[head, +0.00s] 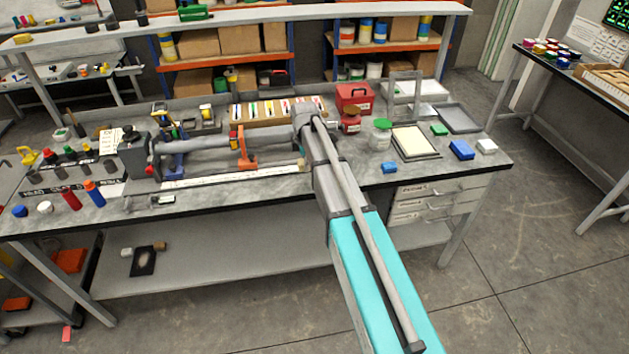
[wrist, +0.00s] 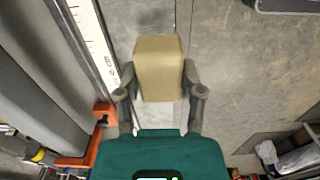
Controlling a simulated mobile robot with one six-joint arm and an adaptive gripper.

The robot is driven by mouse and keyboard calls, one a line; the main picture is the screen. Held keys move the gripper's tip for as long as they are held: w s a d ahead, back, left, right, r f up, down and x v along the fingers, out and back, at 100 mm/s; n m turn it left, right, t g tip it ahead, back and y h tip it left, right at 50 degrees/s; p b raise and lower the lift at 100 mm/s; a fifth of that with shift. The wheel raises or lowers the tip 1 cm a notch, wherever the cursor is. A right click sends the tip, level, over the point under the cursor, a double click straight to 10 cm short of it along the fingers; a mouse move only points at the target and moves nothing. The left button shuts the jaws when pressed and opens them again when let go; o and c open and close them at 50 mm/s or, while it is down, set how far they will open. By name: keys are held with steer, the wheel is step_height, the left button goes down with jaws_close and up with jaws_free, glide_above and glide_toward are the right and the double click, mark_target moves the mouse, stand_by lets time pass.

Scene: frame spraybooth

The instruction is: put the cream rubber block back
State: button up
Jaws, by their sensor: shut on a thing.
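The cream rubber block (wrist: 159,68) is a tan box shape in the middle of the wrist view. My gripper (wrist: 158,90) is shut on it, with one dark finger against each side. The block's near end sits between the fingers and its far end sticks out beyond them. I cannot tell from this view how high the block is above the surface below. In the head view I cannot clearly make out the block or my fingertips.
On the workbench, a white ruler strip (head: 220,178) and an orange clamp (head: 243,150) lie along its front part. A dark mat (head: 143,262) lies on the lower shelf.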

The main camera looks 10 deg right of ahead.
steer(key=s+r+p, duration=0.2)
steer(key=s+r, duration=0.1)
steer(key=s, duration=0.7)
steer(key=shift+s+a+p, duration=0.15)
steer(key=shift+a+p, duration=0.1)
steer(key=shift+p, duration=0.15)
steer(key=w+d+f+b, duration=0.1)
steer(key=w, duration=0.2)
steer(key=w+f+b, duration=0.2)
steer(key=w, duration=0.1)
steer(key=w+d+f+b, duration=0.1)
steer(key=w, duration=0.2)
steer(key=shift+w+d+f+b, duration=0.2)
steer(key=shift+w+d+b, duration=0.05)
steer(key=shift+d+b, duration=0.05)
steer(key=w+f+b, duration=0.1)
steer(key=f+b, duration=0.1)
steer(key=w+f+b, duration=0.1)
steer(key=f+b, duration=0.1)
steer(key=shift+w+d, duration=0.3)
steer(key=shift+d, duration=0.1)
steer(key=shift+w+d+f, duration=0.1)
steer(key=shift+w+f, duration=0.1)
steer(key=shift+w, duration=0.1)
steer(key=shift+w+d+f+b, duration=0.1)
steer(key=shift+w+f+b, duration=0.35)
steer(key=shift+f+b, duration=1.6)
steer(key=shift+b, duration=0.2)
